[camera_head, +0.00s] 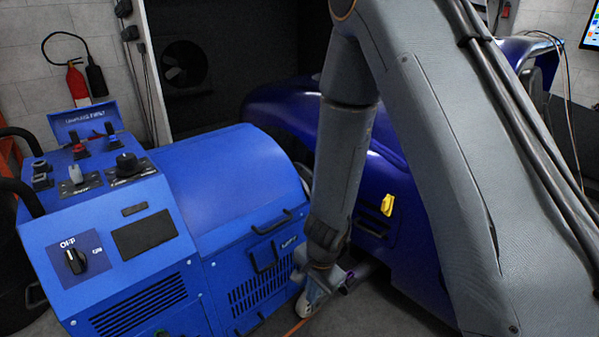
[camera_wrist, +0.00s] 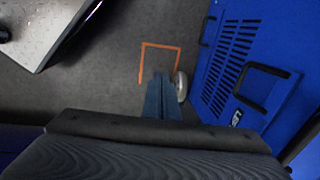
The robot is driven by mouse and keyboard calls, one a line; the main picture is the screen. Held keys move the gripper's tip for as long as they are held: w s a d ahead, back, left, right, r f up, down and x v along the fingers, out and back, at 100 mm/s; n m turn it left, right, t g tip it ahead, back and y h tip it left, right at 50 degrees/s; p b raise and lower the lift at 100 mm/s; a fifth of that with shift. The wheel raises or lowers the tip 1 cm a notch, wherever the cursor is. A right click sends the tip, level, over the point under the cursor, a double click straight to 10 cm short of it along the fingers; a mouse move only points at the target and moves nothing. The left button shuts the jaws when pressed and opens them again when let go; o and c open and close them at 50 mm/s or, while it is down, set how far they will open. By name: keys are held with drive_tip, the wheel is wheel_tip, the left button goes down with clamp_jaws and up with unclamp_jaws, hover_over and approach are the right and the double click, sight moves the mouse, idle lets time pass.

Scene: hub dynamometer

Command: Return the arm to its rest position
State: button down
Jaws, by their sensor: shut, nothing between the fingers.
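My arm (camera_head: 345,150) reaches down in front of the blue dynamometer cabinet, bent at the elbow, with its lower link hanging almost straight down. My gripper (camera_head: 318,288) is low near the floor at the cabinet's right front corner, partly hidden by the wrist. In the wrist view, the gripper's fingers (camera_wrist: 161,82) are together and empty, pointing out over the grey floor. They are beside the cabinet's caster wheel (camera_wrist: 181,86); I cannot tell how far apart they are. The blue cabinet (camera_head: 235,190) also shows in the wrist view (camera_wrist: 285,40).
The cabinet has front handles (camera_head: 264,257) and a control panel with an OFF knob (camera_head: 75,260). A dark blue vehicle (camera_head: 400,215) with a yellow tag (camera_head: 387,205) stands behind my arm. An orange floor outline (camera_wrist: 160,44) lies beyond the fingers. A fire extinguisher (camera_head: 77,85) hangs at back left.

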drive_tip(key=s+r+n+y, duration=0.1)
drive_tip(key=s+r+n, duration=0.3)
drive_tip(key=r, duration=0.7)
drive_tip(key=s+r+n+y, duration=0.1)
drive_tip(key=s+r+n, duration=0.4)
drive_tip(key=r, duration=0.7)
drive_tip(key=s+d+r+h+p, duration=0.1)
drive_tip(key=s+d+r+p, duration=0.2)
drive_tip(key=d+r+p, duration=0.3)
drive_tip(key=s+d+r+g+h+p, duration=0.1)
drive_tip(key=s+d+r+h+p, duration=0.1)
drive_tip(key=d+r+p, duration=0.5)
drive_tip(key=shift+s+d+n+p, duration=0.4)
drive_tip(key=shift+s+d+p, duration=0.25)
drive_tip(key=shift+s+p, duration=0.15)
